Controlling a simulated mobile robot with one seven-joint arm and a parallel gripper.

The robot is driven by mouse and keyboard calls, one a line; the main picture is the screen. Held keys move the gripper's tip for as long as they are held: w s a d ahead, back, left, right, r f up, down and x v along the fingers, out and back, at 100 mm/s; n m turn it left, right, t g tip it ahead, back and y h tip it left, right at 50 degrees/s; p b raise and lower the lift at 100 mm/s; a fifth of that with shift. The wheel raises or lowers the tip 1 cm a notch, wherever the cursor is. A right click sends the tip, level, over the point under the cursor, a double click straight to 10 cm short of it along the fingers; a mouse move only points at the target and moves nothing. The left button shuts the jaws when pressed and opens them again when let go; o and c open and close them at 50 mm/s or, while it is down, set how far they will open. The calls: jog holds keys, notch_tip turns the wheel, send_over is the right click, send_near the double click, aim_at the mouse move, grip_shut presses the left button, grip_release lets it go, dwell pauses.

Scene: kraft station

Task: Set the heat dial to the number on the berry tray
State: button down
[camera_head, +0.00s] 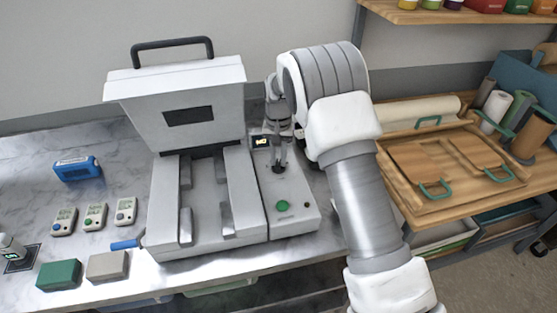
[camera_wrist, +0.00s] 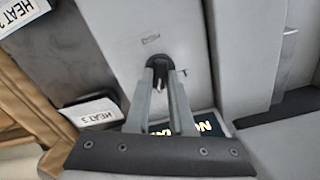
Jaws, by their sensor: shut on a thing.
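The black heat dial (camera_wrist: 157,62) sits on the grey control panel of the press machine (camera_head: 290,190). My gripper (camera_wrist: 161,72) is shut on the dial, with one finger on each side of it. The dial's pointer and number marks are too small to read. Labels reading HEAT 3 (camera_wrist: 92,114) and HEAT 2 (camera_wrist: 20,10) show in the wrist view. I cannot tell which of them belongs to the berry tray.
A small display (camera_head: 261,142) with partly hidden text and a green button (camera_head: 283,206) are on the panel. The machine's lid (camera_head: 180,85) stands raised. Small devices (camera_head: 95,214) and a blue box (camera_head: 77,168) lie left. A wooden tray (camera_head: 455,170) is on the right.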

aim_at(278, 162)
jog(key=shift+r+n, duration=0.1)
jog(key=shift+n, duration=0.2)
jog(key=c, duration=0.8)
grip_release()
notch_tip(278, 162, up, 17)
jog(key=shift+r+b, duration=0.2)
jog(key=shift+b, duration=0.25)
